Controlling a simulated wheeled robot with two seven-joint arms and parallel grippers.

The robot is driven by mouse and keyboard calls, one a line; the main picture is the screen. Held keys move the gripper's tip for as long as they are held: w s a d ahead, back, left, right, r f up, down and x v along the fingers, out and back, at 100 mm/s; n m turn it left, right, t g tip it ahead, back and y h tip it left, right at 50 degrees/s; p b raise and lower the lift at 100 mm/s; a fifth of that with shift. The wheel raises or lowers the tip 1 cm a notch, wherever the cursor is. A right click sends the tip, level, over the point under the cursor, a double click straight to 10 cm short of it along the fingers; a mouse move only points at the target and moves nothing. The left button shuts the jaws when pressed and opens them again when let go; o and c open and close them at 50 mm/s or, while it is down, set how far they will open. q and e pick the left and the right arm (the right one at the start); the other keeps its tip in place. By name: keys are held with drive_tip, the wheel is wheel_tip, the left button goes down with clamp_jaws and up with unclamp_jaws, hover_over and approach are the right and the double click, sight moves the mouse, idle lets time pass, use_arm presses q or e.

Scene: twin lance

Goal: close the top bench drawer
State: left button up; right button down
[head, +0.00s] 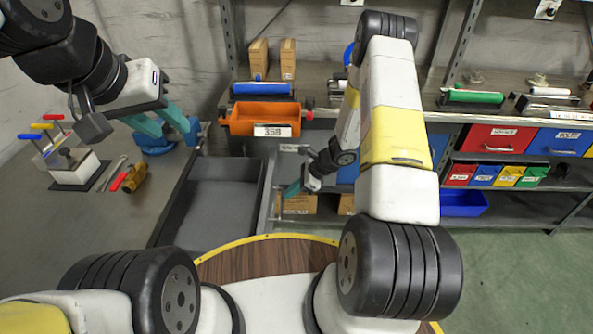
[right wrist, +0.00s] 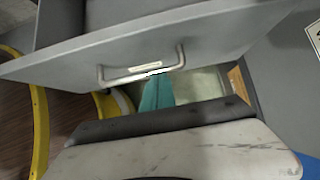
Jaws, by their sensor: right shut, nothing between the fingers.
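The top bench drawer (head: 215,205) is pulled out from the grey workbench (head: 110,215) and looks empty inside. Its front panel with a metal bar handle (right wrist: 140,72) crosses the right wrist view. My right gripper (head: 291,189) is just outside the drawer front, on its right in the head view. Its teal fingers (right wrist: 155,93) are shut with nothing between them, close to the handle; I cannot tell whether they touch it. My left gripper (head: 172,127) is open and empty above the bench, near the drawer's far end.
An orange bin (head: 262,118) labelled 358 sits on the back shelf. Coloured bins (head: 497,175) are at right.

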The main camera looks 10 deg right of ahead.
drive_tip(key=w+a, duration=0.2)
drive_tip(key=a, duration=1.2)
drive_tip(key=w+a, duration=0.3)
drive_tip(key=a, duration=1.1)
drive_tip(key=shift+w, duration=0.3)
drive_tip(key=shift+r, duration=0.1)
